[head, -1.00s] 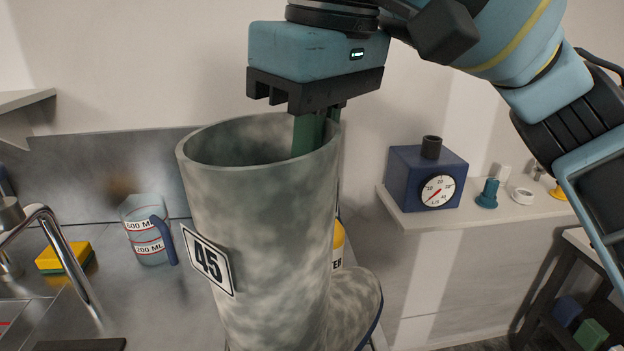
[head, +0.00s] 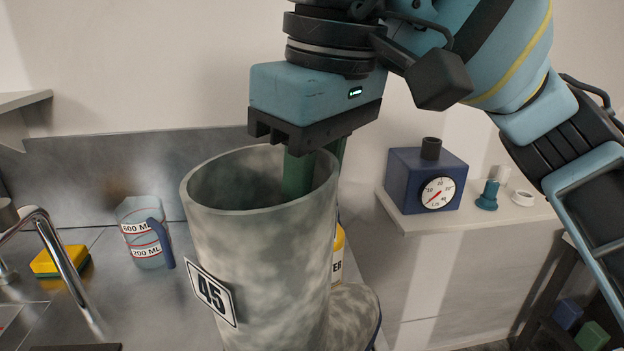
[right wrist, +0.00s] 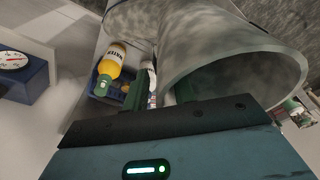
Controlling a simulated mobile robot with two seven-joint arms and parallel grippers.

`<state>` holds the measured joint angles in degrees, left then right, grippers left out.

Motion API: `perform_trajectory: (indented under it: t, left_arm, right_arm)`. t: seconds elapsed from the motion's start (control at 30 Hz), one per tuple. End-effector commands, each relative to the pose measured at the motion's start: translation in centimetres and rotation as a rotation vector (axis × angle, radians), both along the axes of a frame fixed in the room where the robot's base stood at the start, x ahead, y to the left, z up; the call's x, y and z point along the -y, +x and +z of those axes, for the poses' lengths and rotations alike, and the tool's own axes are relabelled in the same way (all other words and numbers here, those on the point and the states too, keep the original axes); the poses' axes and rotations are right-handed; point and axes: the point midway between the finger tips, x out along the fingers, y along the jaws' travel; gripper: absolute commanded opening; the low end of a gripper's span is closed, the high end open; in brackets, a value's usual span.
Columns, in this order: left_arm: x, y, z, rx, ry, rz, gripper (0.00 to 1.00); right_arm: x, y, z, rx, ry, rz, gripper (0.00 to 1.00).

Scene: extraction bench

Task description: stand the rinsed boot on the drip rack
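The boot (head: 265,265) is a tall mottled grey-green boot with a white "45" label, upright with its toe to the right. It also shows in the right wrist view (right wrist: 240,55), its open top facing the camera. My right gripper (head: 318,165) is over the right side of the rim, one green finger inside the shaft and the other outside. It is shut on the boot's wall; the fingers also show in the right wrist view (right wrist: 161,92). The boot's sole is out of frame, so I cannot tell what is under it. I cannot make out the drip rack. My left gripper is not in view.
A measuring jug (head: 143,235), a yellow sponge (head: 58,261) and a tap (head: 55,245) are at left. A yellow bottle (right wrist: 113,60) stands close behind the boot. A blue dial box (head: 425,180) sits on the right shelf (head: 455,222).

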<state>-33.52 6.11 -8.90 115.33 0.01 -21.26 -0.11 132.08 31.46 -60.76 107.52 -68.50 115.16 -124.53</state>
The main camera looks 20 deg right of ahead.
Motion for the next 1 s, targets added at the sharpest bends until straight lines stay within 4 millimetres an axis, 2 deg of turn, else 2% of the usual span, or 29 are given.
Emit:
perform_trajectory:
  t: [0.17, 0.27, 0.7, 0.83, 1.0]
  left_arm:
    - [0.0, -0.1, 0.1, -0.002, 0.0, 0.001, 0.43]
    - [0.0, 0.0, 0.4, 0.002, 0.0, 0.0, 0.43]
    - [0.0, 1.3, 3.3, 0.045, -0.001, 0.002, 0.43]
    - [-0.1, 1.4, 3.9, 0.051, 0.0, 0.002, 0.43]
    - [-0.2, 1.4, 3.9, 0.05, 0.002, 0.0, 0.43]
  right_arm:
    - [0.0, 0.0, 0.3, 0.001, 0.0, 0.0, 0.26]
    - [0.1, -0.1, 1.2, 0.003, 0.001, -0.001, 0.26]
    - [0.7, -1.4, 9.7, 0.009, 0.001, -0.002, 0.26]
    - [0.8, -1.6, 11.3, 0.006, 0.0, -0.001, 0.26]
    - [0.9, -1.6, 12.1, 0.001, 0.0, 0.0, 0.26]
